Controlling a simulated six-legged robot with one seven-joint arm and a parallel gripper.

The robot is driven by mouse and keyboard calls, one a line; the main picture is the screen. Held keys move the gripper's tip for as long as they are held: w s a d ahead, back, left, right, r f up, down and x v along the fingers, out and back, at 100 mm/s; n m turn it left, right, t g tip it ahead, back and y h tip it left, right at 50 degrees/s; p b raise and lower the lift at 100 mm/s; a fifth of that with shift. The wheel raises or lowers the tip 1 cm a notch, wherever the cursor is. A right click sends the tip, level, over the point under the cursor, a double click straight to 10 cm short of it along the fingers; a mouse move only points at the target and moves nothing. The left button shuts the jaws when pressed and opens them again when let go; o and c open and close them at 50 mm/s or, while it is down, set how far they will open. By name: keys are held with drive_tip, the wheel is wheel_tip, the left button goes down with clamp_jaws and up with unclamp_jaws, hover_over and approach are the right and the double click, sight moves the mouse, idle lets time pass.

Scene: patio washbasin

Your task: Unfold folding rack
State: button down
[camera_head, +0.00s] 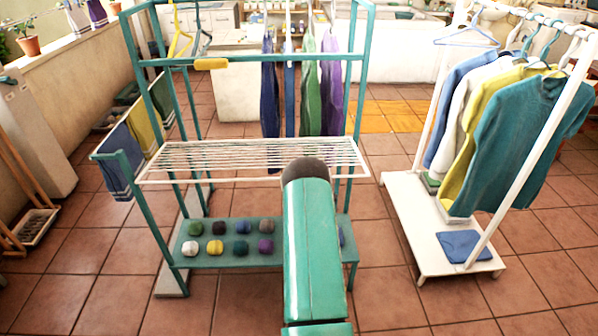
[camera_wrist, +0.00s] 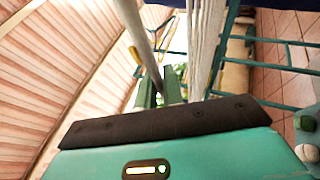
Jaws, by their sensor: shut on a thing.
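The folding rack (camera_head: 220,161), a white frame strung with thin parallel rods, stands out roughly level from the teal stand (camera_head: 128,60) in the head view. Its front edge faces me. My teal arm covers part of its right half and hides my gripper in that view. In the wrist view my gripper (camera_wrist: 158,92) is shut on the folding rack's pale edge bar, and the rack's rods (camera_wrist: 206,45) run away edge-on just right of the fingers. The exact contact is partly hidden by the dark gripper body.
Several rolled cloths (camera_head: 240,247) lie on the stand's low shelf (camera_head: 215,260). Towels (camera_head: 118,160) hang at its left, and garments (camera_head: 312,95) hang behind. A white clothes rail (camera_head: 480,235) with shirts stands at right. Tiled floor is clear between them.

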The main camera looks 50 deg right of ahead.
drive_tip(key=shift+a+f+t, duration=0.1)
drive_tip(key=shift+f+t, duration=0.2)
drive_tip(key=shift+f, duration=0.4)
drive_tip(key=shift+w+n, duration=0.1)
drive_tip(key=shift+n, duration=0.2)
drive_tip(key=c, duration=1.8)
unclamp_jaws()
drive_tip(key=v, duration=1.4)
